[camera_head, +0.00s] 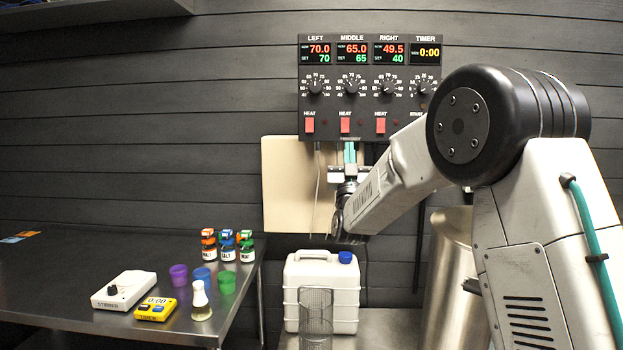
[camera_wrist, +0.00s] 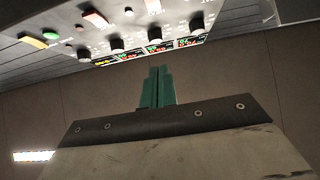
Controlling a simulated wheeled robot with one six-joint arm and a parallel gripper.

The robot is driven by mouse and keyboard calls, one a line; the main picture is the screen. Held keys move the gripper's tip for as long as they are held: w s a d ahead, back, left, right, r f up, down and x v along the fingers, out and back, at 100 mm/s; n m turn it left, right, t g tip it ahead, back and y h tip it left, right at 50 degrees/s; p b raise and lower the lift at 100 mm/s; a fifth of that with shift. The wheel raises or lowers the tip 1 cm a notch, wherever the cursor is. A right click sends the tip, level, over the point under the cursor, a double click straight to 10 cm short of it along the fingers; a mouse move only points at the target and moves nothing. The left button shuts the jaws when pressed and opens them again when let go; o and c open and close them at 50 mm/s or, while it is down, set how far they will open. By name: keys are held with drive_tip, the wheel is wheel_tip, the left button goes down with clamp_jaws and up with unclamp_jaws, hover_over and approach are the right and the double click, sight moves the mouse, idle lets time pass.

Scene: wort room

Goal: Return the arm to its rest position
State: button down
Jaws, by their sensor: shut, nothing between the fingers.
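My gripper (camera_head: 350,153) is raised in front of the wall, just below the control panel (camera_head: 370,88). Its two teal fingers are together with nothing between them; they also show in the wrist view (camera_wrist: 157,87). In the wrist view the panel (camera_wrist: 150,30) fills the top, upside down, with its knobs and displays beyond the fingertips. The panel reads 70.0, 65.0 and 49.5, with set values 70, 65 and 40, and the timer reads 0:00. My arm reaches in from the right and hides part of the panel's lower right.
A white jug with a blue cap (camera_head: 343,284) stands below the gripper, behind a mesh cylinder (camera_head: 316,318). A tall metal pot (camera_head: 447,280) is partly behind my arm. The left table (camera_head: 80,270) carries a stirrer, a yellow timer, cups, a flask and labelled bottles (camera_head: 227,246).

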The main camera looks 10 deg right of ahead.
drive_tip(key=w+a+f+n+g+y, duration=0.1)
drive_tip(key=w+f+g+y, duration=0.1)
drive_tip(key=f+g+y, duration=0.3)
drive_tip(key=w+a+f+n+g+y, duration=0.1)
drive_tip(key=w+f+n+g, duration=0.15)
drive_tip(key=f, duration=0.55)
drive_tip(key=s+f+g+y, duration=0.2)
drive_tip(key=s+f+g, duration=0.2)
drive_tip(key=f, duration=0.1)
drive_tip(key=s+a+f+g, duration=0.1)
drive_tip(key=s+f+g, duration=0.2)
drive_tip(key=s, duration=0.4)
drive_tip(key=s+a+f+g, duration=0.1)
drive_tip(key=s+f+g, duration=0.2)
drive_tip(key=s, duration=0.3)
drive_tip(key=s+d+r+g, duration=0.1)
drive_tip(key=s+g, duration=0.7)
drive_tip(key=s, duration=2.9)
drive_tip(key=shift+s+d+r, duration=0.4)
